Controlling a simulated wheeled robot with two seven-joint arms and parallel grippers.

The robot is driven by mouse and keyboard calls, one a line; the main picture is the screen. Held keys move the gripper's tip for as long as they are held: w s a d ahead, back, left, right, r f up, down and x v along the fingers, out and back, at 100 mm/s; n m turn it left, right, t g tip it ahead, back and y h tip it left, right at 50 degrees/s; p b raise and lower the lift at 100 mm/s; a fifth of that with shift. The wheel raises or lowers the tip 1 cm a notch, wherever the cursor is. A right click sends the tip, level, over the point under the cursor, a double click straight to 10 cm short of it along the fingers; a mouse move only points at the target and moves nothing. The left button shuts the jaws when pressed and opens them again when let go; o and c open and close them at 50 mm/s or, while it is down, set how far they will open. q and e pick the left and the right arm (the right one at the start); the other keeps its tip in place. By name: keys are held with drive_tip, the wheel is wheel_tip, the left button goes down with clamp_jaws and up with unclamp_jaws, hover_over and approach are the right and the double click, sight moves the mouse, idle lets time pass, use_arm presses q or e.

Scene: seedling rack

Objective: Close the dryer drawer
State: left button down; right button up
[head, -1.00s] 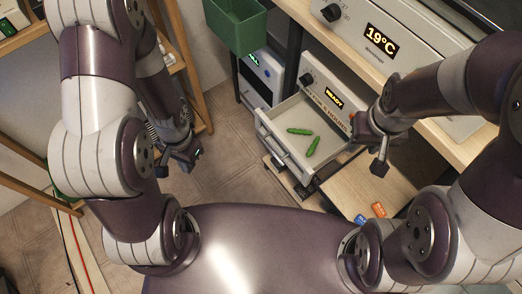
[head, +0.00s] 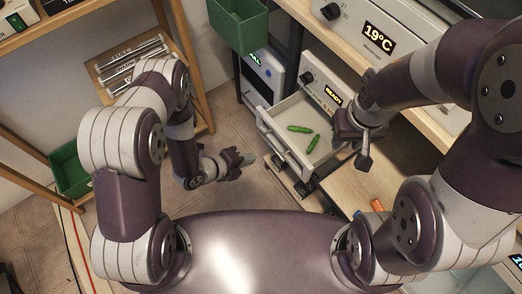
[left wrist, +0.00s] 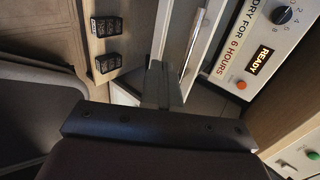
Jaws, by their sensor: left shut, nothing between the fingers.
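The dryer (head: 312,72) has a panel with a READY display, which also shows in the left wrist view (left wrist: 262,60). Its pale drawer (head: 281,146) is pulled out, with two green pods (head: 299,129) lying inside. My left gripper (head: 243,161) is shut and empty, to the left of the drawer front and apart from it in the head view. Its closed fingers (left wrist: 161,85) show in the left wrist view. My right gripper (head: 362,150) is by the right side of the drawer; whether its fingers are open is unclear.
A green bin (head: 238,27) stands above and left of the dryer. A blue-white device (head: 262,77) is left of the dryer. A wooden board (head: 350,190) with an orange item (head: 377,205) lies right of the drawer. Floor (head: 225,120) is open left of the drawer.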

use_arm(q)
drive_tip(key=shift+w+d+f, duration=0.1)
drive_tip(key=shift+w+d, duration=0.75)
drive_tip(key=shift+d, duration=0.3)
drive_tip(key=shift+w+d+f, duration=0.1)
drive_tip(key=shift+w+d, duration=0.7)
drive_tip(key=shift+d, duration=0.3)
drive_tip(key=w+d+b, duration=0.2)
drive_tip(key=w+d, duration=0.1)
drive_tip(key=d, duration=0.1)
drive_tip(key=w+d+b, duration=0.2)
drive_tip(key=w+d, duration=0.2)
drive_tip(key=d, duration=0.1)
drive_tip(key=w+d+b, duration=0.2)
drive_tip(key=w+d, duration=0.1)
drive_tip(key=d, duration=0.2)
drive_tip(key=shift+w+f, duration=0.1)
drive_tip(key=shift+w, duration=0.05)
drive_tip(key=shift+w+d+r, duration=0.15)
drive_tip(key=shift+d+r, duration=0.05)
drive_tip(key=shift+d, duration=0.05)
drive_tip(key=shift+r, duration=0.1)
